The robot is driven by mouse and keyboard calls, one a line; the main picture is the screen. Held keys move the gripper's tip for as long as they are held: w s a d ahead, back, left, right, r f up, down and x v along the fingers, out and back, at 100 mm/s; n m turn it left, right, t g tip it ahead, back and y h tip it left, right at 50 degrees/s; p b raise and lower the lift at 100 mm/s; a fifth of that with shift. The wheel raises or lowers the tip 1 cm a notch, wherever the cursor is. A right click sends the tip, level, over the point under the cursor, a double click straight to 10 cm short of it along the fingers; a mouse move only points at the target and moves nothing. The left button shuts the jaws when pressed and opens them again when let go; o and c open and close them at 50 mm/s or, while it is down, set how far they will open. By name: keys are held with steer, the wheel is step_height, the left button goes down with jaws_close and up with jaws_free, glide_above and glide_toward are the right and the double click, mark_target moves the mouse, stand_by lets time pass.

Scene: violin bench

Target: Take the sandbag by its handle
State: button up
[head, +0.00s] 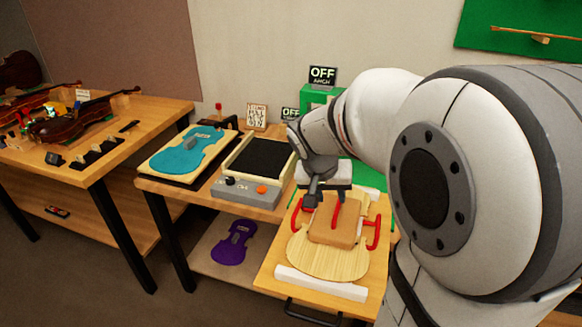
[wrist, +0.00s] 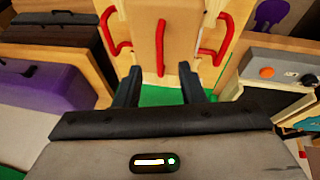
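The sandbag is a tan-brown block (head: 333,233) lying on a pale wooden violin plate (head: 312,262) at the front right of the bench. A red handle (head: 336,214) stands on its top. In the wrist view the sandbag (wrist: 181,35) is at top centre, and its upright red handle (wrist: 161,48) lies in line with the gap between my fingers. My gripper (head: 327,197) is over the sandbag's far end, pointing down. The wrist view shows my gripper (wrist: 160,73) open, its fingers apart with nothing clearly between them. I cannot tell how far the fingertips are from the handle.
Red curved pieces (head: 374,234) flank the sandbag on both sides. A white bar (head: 320,284) lies in front of the plate. A grey box with a black top (head: 246,190) and a blue violin form (head: 190,153) stand to the left. A purple form (head: 233,243) lies on the lower shelf.

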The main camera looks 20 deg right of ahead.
mark_target(338, 205)
steer(key=shift+m, duration=0.3)
steer(key=w+d+f, duration=0.1)
steer(key=f, duration=0.1)
steer(key=w+d+f, duration=0.1)
steer(key=f, duration=0.1)
steer(key=w+d+f, duration=0.1)
steer(key=d+f, duration=0.1)
steer(key=f, duration=0.1)
steer(key=shift+w+d+f+p, duration=0.1)
steer(key=shift+w+p, duration=0.2)
steer(key=shift+w, duration=0.1)
jaws_close()
stand_by(0.9)
